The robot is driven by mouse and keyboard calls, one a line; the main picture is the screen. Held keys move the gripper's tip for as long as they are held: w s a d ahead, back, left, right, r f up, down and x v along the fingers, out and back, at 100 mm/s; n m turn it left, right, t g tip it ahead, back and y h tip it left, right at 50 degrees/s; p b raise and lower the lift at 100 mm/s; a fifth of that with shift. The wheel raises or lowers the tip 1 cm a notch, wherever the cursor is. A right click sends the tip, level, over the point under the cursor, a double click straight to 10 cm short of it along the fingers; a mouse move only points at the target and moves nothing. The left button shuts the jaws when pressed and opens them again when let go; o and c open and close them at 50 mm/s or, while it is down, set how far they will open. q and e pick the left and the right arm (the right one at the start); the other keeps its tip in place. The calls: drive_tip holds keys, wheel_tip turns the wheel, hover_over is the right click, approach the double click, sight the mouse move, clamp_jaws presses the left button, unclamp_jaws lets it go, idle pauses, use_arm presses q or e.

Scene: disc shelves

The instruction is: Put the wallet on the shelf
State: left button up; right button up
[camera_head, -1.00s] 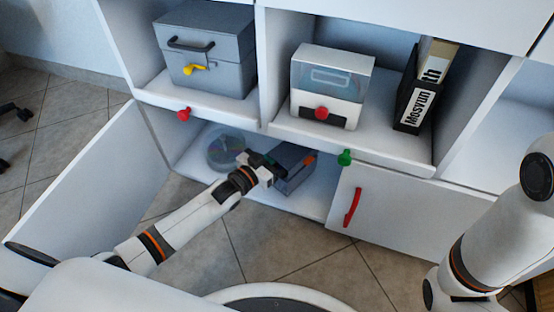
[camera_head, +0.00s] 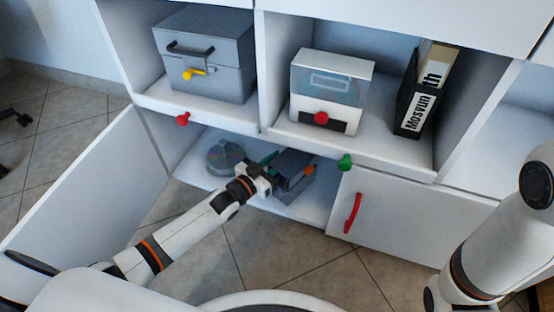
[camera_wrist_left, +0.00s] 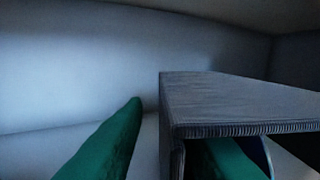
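A dark grey object, likely the wallet (camera_head: 293,162), is in the open lower compartment; a grey box-like part with an orange piece shows by it. In the left wrist view a grey case with a ribbed, zipper-like edge (camera_wrist_left: 235,100) fills the right side. My left gripper (camera_head: 267,172) is at its left end. One green finger stands left of the case with a small gap; the other shows partly inside or behind its front opening. The fingers look apart. My right arm (camera_head: 490,235) is at the right edge; its gripper is out of view.
A round disc spindle (camera_head: 225,156) stands left of my left gripper. Above are a grey box with a yellow knob (camera_head: 205,60), a white disc box (camera_head: 330,90) and a binder (camera_head: 415,100). An open door (camera_head: 85,180) is left; a closed door with red handle (camera_head: 410,215) is right.

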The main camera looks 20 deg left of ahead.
use_arm(q)
drive_tip(key=p+v, duration=0.5)
drive_tip(key=v, duration=0.6)
drive_tip(key=shift+s, duration=0.2)
drive_tip(key=shift+a+p, duration=0.1)
drive_tip(key=shift+p, duration=0.2)
